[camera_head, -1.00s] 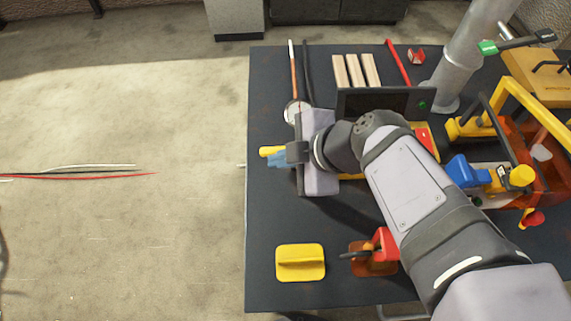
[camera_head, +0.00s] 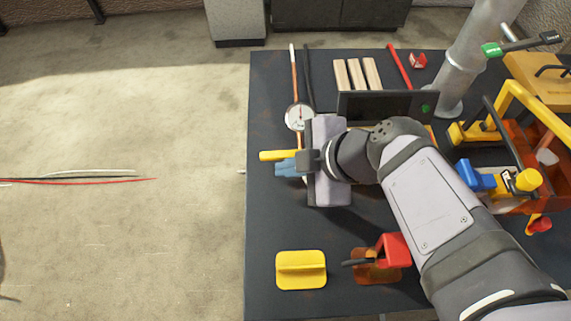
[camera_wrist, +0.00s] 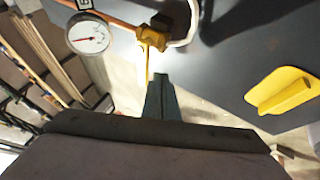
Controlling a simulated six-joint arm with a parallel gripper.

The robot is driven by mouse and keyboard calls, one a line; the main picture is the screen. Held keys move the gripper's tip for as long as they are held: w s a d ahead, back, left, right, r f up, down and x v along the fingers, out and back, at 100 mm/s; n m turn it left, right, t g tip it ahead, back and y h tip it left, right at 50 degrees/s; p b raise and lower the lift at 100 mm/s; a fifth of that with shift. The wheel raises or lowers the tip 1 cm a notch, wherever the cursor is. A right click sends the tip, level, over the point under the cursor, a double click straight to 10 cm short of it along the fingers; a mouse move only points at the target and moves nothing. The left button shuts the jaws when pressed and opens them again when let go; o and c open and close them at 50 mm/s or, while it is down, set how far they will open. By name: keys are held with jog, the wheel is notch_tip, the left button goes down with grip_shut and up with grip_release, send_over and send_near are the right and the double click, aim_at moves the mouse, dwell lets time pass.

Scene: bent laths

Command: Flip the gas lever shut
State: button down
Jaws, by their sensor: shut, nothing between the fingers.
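In the wrist view the lever (camera_wrist: 149,67) runs from the yellow valve body (camera_wrist: 152,39) on a copper pipe (camera_wrist: 125,22). My gripper (camera_head: 286,168) is shut and empty, right beside the lever on its near side in the head view. In the wrist view its blue-grey fingertips (camera_wrist: 160,80) overlap the lever's end region; I cannot tell whether they touch. The valve body is hidden behind my gripper in the head view.
A round gauge (camera_head: 299,117) sits on the pipe behind my gripper. A dark panel (camera_head: 385,105) stands behind my wrist.

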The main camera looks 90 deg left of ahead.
jog(key=shift+d+f+b, duration=0.15)
jog(key=shift+d+b, duration=0.65)
jog(key=shift+b, duration=0.1)
jog(key=shift+d+b, duration=0.9)
jog(key=shift+d, duration=0.15)
jog(key=s+d+v, duration=0.1)
jog(key=v, duration=0.9)
jog(key=shift+w+d, duration=0.1)
jog(key=shift+w, duration=0.1)
